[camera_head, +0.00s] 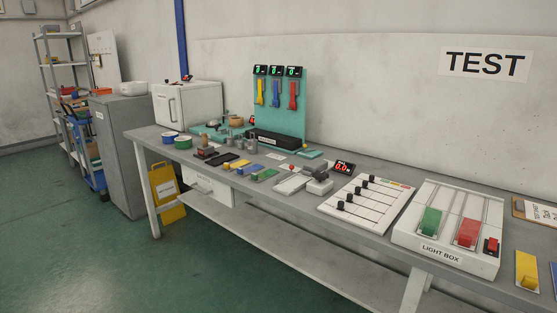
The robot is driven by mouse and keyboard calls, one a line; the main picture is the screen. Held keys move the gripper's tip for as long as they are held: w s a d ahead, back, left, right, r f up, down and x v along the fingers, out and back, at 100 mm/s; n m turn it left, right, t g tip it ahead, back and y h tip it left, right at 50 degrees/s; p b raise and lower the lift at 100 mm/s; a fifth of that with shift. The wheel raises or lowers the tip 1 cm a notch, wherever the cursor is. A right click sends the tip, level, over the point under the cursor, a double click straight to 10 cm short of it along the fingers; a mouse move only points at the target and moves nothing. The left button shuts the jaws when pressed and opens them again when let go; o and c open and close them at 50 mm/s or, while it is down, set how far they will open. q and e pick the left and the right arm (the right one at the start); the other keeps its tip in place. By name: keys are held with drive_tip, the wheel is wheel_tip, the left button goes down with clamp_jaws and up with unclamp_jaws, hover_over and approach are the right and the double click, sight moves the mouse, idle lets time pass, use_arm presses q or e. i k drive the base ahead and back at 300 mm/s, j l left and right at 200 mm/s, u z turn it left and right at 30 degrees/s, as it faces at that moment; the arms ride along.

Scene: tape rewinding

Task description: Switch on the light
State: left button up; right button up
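A white box labelled "LIGHT BOX" (400,236) stands on the right part of the workbench. On its sloped top are a large green switch (430,221), a large red switch (467,233) and a small red switch in a black housing (491,246) at the right end. I cannot tell which positions the switches are in. No lit lamp shows on the box. Neither of my grippers is in view.
The grey workbench (300,222) runs along the wall. A white slider panel (368,201) sits left of the box, and a yellow block (526,270) sits to its right. Small tools and a teal rack (280,124) stand farther left. The green floor (220,270) in front is clear.

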sight(493, 243)
drive_tip(key=z, duration=1.35)
